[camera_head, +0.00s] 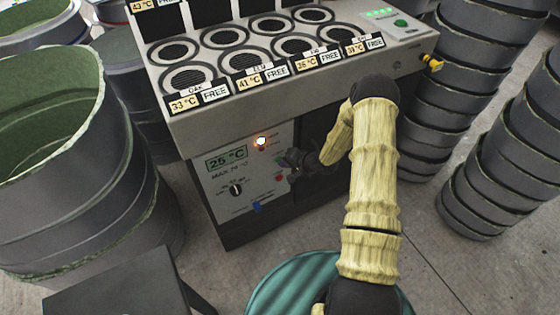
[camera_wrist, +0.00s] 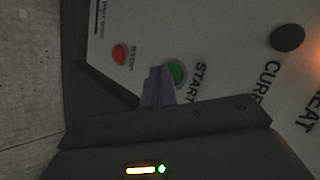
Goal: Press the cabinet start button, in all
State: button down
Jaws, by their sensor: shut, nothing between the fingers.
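The cabinet (camera_head: 225,215) has a pale front panel with a "25 °C" display (camera_head: 226,159), a dark knob and a lit orange-white lamp (camera_head: 261,141). In the wrist view the green start button (camera_wrist: 177,73) sits beside the word START, with the red stop button (camera_wrist: 120,53) to its left. My gripper (camera_wrist: 158,85) is shut and empty; its tips lie just at the lower left of the green button and overlap its edge. I cannot tell whether they touch it.
The cabinet top carries several round grilles with temperature and FREE labels. A green light strip (camera_head: 380,13) and a yellow-ended knob (camera_head: 433,62) are at its right. Stacked grey moulds (camera_head: 525,130) stand at right, a large green-lined mould (camera_head: 90,190) at left.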

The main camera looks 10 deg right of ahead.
jog(key=shift+s, duration=0.1)
jog(key=shift+s+d, duration=0.25)
jog(key=shift+s, duration=0.4)
jog(key=shift+p, duration=0.3)
jog(key=s, duration=0.1)
jog(key=s+d, duration=0.1)
jog(key=s, duration=0.1)
jog(key=s+p, duration=0.1)
jog(key=shift+s+d, duration=0.3)
jog(key=shift+s, duration=0.1)
dwell(0.4)
